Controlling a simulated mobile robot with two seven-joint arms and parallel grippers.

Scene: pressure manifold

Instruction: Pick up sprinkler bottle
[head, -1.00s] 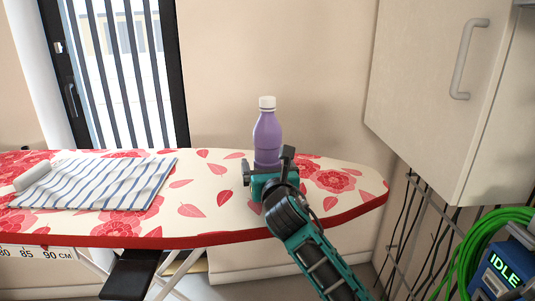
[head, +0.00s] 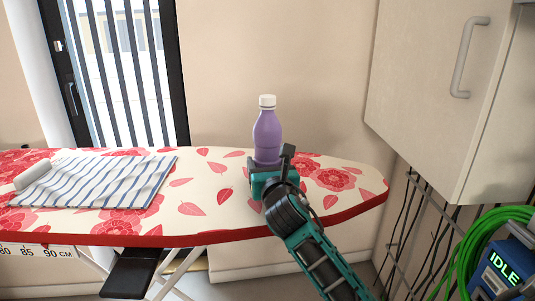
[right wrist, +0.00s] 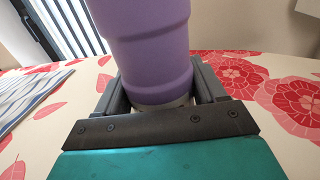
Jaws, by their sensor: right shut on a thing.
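The sprinkler bottle (head: 267,132) is purple with a white cap and stands upright over the ironing board. My right gripper (head: 267,164) is at its lower part, reaching in from the front. In the right wrist view the bottle (right wrist: 150,50) fills the space between the two dark fingers, and the gripper (right wrist: 158,92) is shut on it. The bottle's base is partly hidden by the gripper, so I cannot tell whether it touches the board. My left gripper is not in view.
The ironing board (head: 190,227) has a floral cover and a red edge. A striped cloth (head: 100,185) lies on its left part. A wall cabinet (head: 420,100) hangs at the right. A green coiled hose (head: 465,255) and a blue device marked IDLE (head: 505,268) are at lower right.

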